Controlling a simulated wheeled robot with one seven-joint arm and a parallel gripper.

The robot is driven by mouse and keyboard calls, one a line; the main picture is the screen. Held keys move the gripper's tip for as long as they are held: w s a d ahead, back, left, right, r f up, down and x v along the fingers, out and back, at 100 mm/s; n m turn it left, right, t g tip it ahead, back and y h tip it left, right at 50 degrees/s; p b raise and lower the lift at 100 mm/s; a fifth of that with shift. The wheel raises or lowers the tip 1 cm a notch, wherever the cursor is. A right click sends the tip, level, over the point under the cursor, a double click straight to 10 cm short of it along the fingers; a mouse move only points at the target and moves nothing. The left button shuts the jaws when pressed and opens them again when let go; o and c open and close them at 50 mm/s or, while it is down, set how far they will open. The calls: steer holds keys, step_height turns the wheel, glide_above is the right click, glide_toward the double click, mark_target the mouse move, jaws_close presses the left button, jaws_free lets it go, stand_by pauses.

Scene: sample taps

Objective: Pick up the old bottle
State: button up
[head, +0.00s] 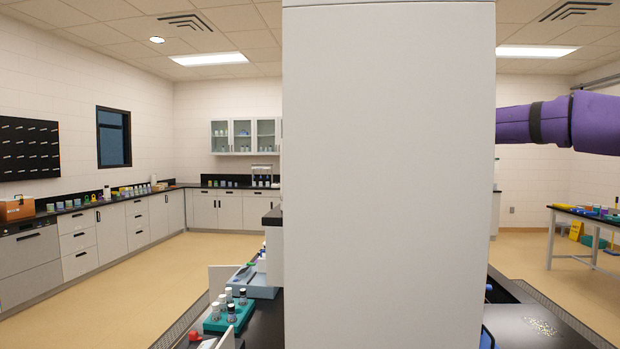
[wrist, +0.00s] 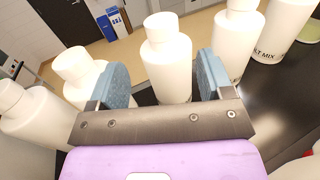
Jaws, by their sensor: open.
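In the wrist view my gripper (wrist: 163,75) is open, with its two blue-grey finger pads apart. A plain white bottle (wrist: 166,62) stands upright between the pads in the picture; I cannot tell whether either pad touches it. No label shows on its visible side, and its lower end is hidden by the gripper's metal bar. I cannot tell whether it is the old bottle. My gripper is not visible in the head view.
More white bottles stand close on the left (wrist: 78,70) and right (wrist: 238,38); a larger one (wrist: 278,30) has dark lettering. In the head view a pale panel (head: 390,170) blocks the middle, and a teal rack (head: 215,325) holds several vials.

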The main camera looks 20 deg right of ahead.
steer(key=shift+r+x, duration=0.15)
steer(key=shift+x, duration=1.3)
steer(key=shift+r+x, duration=0.15)
steer(key=shift+x, duration=2.45)
steer(key=shift+w+d, duration=0.15)
jaws_close()
